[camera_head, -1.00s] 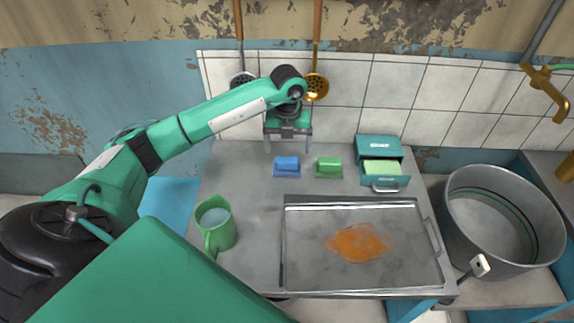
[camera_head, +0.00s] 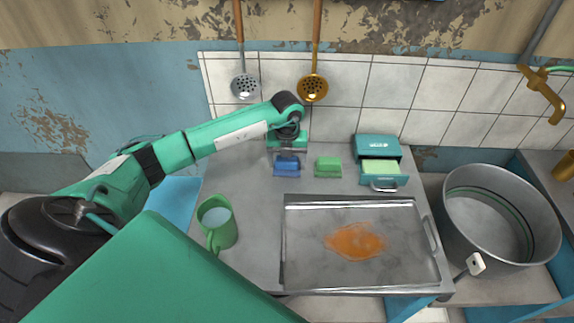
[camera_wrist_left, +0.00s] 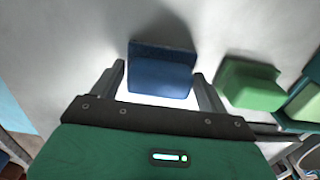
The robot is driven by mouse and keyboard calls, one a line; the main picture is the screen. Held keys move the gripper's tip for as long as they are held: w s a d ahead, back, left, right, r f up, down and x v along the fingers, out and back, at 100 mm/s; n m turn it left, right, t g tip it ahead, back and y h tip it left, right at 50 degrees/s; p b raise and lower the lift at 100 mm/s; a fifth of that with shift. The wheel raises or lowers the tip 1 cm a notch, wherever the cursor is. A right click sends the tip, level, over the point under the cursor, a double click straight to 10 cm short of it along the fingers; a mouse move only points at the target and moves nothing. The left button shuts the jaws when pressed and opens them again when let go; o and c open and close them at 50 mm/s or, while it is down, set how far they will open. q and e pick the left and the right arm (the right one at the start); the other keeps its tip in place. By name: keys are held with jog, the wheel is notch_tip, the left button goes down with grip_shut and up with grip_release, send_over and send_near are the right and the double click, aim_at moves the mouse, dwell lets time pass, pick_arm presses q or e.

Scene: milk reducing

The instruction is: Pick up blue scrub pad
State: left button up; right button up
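The blue scrub pad (camera_head: 287,166) lies on the grey table near its back edge, left of a green scrub pad (camera_head: 328,167). My left gripper (camera_head: 287,153) is right above the blue pad and partly covers it. In the left wrist view the blue pad (camera_wrist_left: 160,72) sits between the tips of the open fingers of my left gripper (camera_wrist_left: 160,80), with a gap on the left side and a very small one on the right. The green pad (camera_wrist_left: 250,85) is just right of the right finger. My right gripper is not in view.
A teal box (camera_head: 379,148) with an open drawer stands right of the pads. A metal tray (camera_head: 300,280) with an orange stain lies in front. A green mug (camera_head: 217,226) stands at the left, a large pot (camera_head: 500,220) at the right.

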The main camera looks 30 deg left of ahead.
aim_at(287, 159)
pick_arm(q)
jog(key=shift+c, duration=0.9)
jog(key=shift+r, duration=0.6)
notch_tip(287, 159, up, 5)
jog(key=shift+f+b, duration=0.1)
jog(key=shift+b, duration=0.4)
notch_tip(287, 159, up, 14)
jog(key=b, duration=0.1)
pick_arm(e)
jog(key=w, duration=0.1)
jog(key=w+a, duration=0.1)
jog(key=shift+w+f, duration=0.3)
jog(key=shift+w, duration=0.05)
